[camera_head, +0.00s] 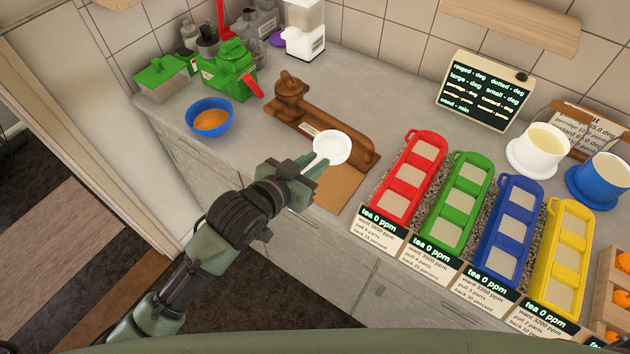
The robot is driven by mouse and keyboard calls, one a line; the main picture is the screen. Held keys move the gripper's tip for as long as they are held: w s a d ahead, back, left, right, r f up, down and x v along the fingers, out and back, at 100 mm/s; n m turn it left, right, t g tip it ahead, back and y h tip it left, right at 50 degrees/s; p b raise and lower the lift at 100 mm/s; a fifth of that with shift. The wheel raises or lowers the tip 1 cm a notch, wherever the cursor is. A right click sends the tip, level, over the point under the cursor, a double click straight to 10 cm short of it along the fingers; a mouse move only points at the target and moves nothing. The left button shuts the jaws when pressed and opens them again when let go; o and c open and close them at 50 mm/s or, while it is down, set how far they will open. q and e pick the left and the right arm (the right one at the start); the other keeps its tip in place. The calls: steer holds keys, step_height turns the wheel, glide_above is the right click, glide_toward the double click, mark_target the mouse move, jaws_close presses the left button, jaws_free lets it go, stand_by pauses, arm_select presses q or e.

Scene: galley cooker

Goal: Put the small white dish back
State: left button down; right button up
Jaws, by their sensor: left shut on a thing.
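The small white dish (332,147) is round and has a short handle pointing down-left. My left gripper (312,170) is shut on that handle. The dish shows over the lower right end of a brown wooden stand (298,118) and a tan board (333,188). I cannot tell whether it touches the stand or hangs just above it. The gripper hides part of the tan board and the counter edge. My right gripper is not in view.
Red (412,176), green (459,202), blue (508,230) and yellow (560,262) trays stand to the right. A blue bowl (209,117) with orange contents and a green machine (228,72) stand to the left.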

arm_select(q)
step_height(320, 180, down, 4)
steer(key=shift+r, duration=0.1)
steer(key=shift+f, duration=2.05)
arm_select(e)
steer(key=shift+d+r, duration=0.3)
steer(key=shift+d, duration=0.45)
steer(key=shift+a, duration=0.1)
arm_select(q)
steer(key=c, duration=1.3)
jaws_free()
steer(key=shift+f, duration=0.15)
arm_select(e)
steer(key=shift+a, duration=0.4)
